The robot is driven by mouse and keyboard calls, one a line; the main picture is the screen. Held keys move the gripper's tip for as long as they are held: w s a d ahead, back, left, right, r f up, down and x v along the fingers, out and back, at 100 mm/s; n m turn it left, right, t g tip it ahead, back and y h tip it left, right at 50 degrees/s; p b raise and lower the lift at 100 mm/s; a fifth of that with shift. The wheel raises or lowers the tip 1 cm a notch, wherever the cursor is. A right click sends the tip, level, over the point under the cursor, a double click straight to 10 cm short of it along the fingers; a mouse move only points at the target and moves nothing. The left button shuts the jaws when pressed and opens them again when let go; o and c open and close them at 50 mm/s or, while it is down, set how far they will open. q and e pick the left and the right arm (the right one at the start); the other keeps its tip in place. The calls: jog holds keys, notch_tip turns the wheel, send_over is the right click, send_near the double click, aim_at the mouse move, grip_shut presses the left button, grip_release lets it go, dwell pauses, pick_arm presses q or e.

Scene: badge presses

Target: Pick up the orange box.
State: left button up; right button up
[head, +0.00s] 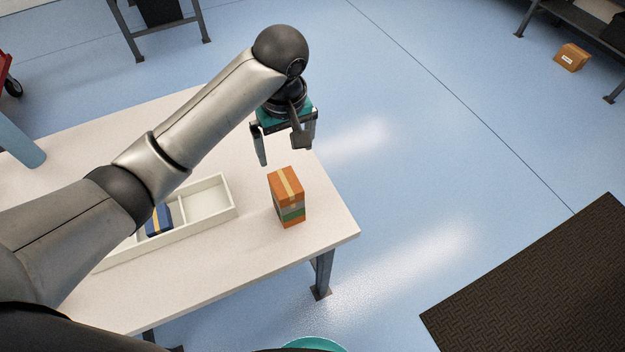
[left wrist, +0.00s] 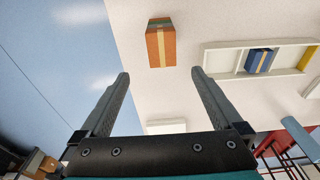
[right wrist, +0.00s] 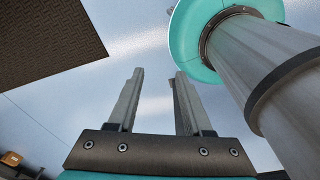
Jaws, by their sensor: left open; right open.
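An orange box (head: 286,186) with tan tape on top and a green band on its side stands upright on the white table (head: 325,225), near its right end. It also shows in the left wrist view (left wrist: 160,47), beyond my fingertips. My left gripper (head: 282,152) is open and empty, above and behind the box in the head view, apart from it. In the left wrist view its two fingers (left wrist: 160,75) are spread with nothing between them. My right gripper (right wrist: 160,74) is open and empty over the floor; it is not seen in the head view.
A white divided tray (head: 236,212) holding a blue box (head: 159,220) stands left of the orange box. A brown-orange box (head: 571,57) lies on the floor at far right. A dark mat (head: 540,280) lies at lower right. The blue floor between is clear.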

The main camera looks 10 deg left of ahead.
pick_arm(q)
jog(key=b, duration=0.1)
send_over(285, 182)
jog(key=f, duration=0.6)
jog(key=s+f, duration=0.1)
jog(key=f, duration=0.2)
jog(key=shift+d+f, duration=0.1)
jog(key=shift+d, duration=0.1)
jog(key=shift+w+f, duration=0.1)
jog(key=shift+f, duration=0.35)
jog(key=f, duration=0.1)
jog(key=f+b, duration=0.1)
jog(key=f, duration=0.3)
jog(key=shift+w+a, duration=0.2)
jog(key=shift+w, duration=0.2)
pick_arm(e)
jog(key=shift+a+f, duration=0.3)
jog(key=shift+f, duration=0.3)
jog(key=shift+a+f, duration=0.25)
jog(key=shift+f, duration=0.35)
pick_arm(q)
jog(key=shift+r, duration=0.1)
jog(key=c, duration=1.3)
